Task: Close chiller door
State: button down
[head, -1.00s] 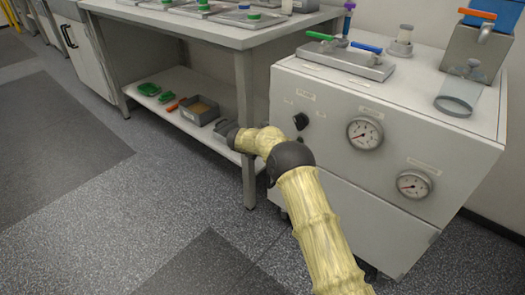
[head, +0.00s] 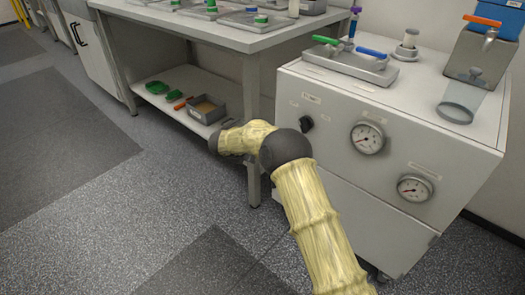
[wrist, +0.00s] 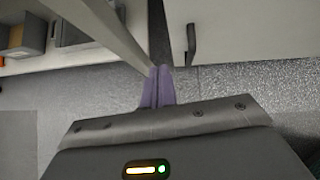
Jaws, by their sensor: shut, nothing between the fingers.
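A white cabinet (head: 335,195) with two round gauges stands at the right in the head view. I take its lower front panel for the chiller door, but no label confirms this, and I cannot tell whether it is ajar. The wrist view shows a pale panel (wrist: 255,30) with a dark upright handle (wrist: 191,45). My gripper's purple fingers (wrist: 158,86) are shut and empty, below and left of the handle and apart from it in the picture. In the head view the fingertips are hidden behind my arm.
A workbench (head: 190,22) adjoins the white cabinet, and its leg (wrist: 112,35) stands close to my fingers in the wrist view. A grey box (head: 203,108) and green parts lie on its lower shelf. Floor to the left and front is clear.

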jog(key=v, duration=0.3)
jog(key=shift+d+r+p, duration=0.1)
jog(key=shift+p, duration=0.25)
jog(key=shift+w, duration=0.1)
